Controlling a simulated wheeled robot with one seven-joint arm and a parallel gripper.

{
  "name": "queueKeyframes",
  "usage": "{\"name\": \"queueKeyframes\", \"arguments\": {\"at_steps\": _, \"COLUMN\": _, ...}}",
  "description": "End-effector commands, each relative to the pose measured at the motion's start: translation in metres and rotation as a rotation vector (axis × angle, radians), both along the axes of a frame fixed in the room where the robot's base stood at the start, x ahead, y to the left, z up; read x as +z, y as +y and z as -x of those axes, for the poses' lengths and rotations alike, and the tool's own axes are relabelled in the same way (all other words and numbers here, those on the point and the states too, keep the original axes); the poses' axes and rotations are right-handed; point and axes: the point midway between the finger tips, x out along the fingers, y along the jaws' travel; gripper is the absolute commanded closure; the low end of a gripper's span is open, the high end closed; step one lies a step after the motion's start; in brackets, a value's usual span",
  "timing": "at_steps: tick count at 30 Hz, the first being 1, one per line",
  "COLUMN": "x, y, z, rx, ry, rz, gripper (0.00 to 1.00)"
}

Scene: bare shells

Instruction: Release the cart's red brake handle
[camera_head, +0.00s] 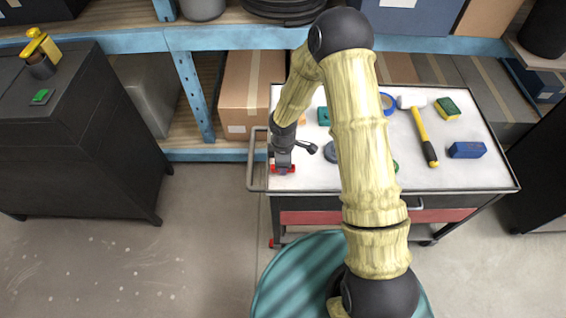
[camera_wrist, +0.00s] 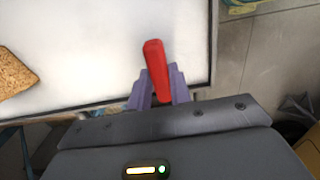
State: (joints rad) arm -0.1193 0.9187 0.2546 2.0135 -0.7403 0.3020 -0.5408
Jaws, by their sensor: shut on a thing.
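The cart (camera_head: 450,178) has a white top with a dark rim and a red drawer front. The red brake handle (camera_head: 292,169) shows in small patches beside my gripper (camera_head: 283,169) at the cart's left edge. In the wrist view the red handle (camera_wrist: 155,62) stands up between the two purple fingers of my gripper (camera_wrist: 158,90), which are shut on it. Its tip sticks out past the fingers.
On the cart top lie a yellow-handled hammer (camera_head: 424,135), a blue block (camera_head: 467,149) and a green-yellow sponge (camera_head: 447,108). A bent rail (camera_head: 250,165) runs along the cart's left end. A dark cabinet (camera_head: 85,130) stands left; floor between is clear. Blue shelving (camera_head: 120,43) is behind.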

Motion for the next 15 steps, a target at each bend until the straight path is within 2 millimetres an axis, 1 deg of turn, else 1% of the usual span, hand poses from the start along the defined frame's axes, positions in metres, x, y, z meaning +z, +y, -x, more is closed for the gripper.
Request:
{"name": "queueKeyframes", "arguments": {"at_steps": 1, "x": 0.0020, "y": 0.0018, "z": -0.0023, "rx": 0.009, "ry": -0.006, "rz": -0.005, "gripper": 1.00}}
{"name": "queueKeyframes", "arguments": {"at_steps": 14, "x": 0.0017, "y": 0.0021, "z": -0.0024, "rx": 0.022, "ry": -0.007, "rz": -0.005, "gripper": 1.00}}
{"name": "queueKeyframes", "arguments": {"at_steps": 15, "x": 0.0017, "y": 0.0020, "z": -0.0024, "rx": 0.021, "ry": -0.007, "rz": -0.005, "gripper": 0.74}}
